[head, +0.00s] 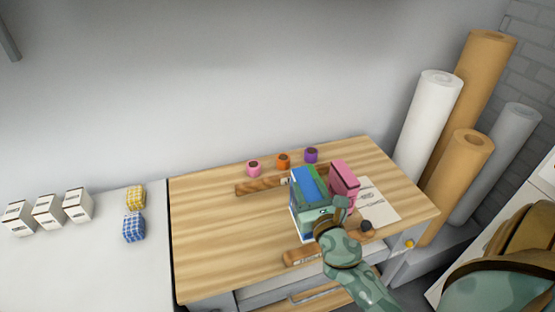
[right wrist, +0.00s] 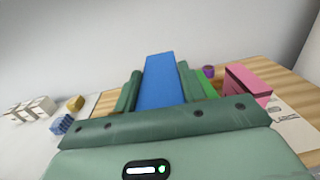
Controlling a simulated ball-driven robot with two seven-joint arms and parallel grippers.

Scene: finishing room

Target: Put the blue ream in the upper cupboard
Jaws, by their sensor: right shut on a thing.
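The blue ream (head: 313,183) is near the middle of the wooden worktop in the head view. It stands upright between the fingers of my right gripper (head: 309,182), which is shut on it. In the right wrist view the ream (right wrist: 163,82) shows as a blue face between the two dark green fingers (right wrist: 158,90). I cannot tell whether its base touches the worktop. A lighter green pack (right wrist: 207,86) shows just right of the right finger. The upper cupboard is not recognizable in either view. My left gripper is not in view.
A pink pack (head: 345,175) stands close on the right, beside a printed sheet (head: 382,203). Pink (head: 254,168), orange (head: 283,161) and purple (head: 311,155) pots line the back. White boxes (head: 48,212) stand left. Large rolls (head: 428,120) stand right. The worktop's left part (head: 215,235) is clear.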

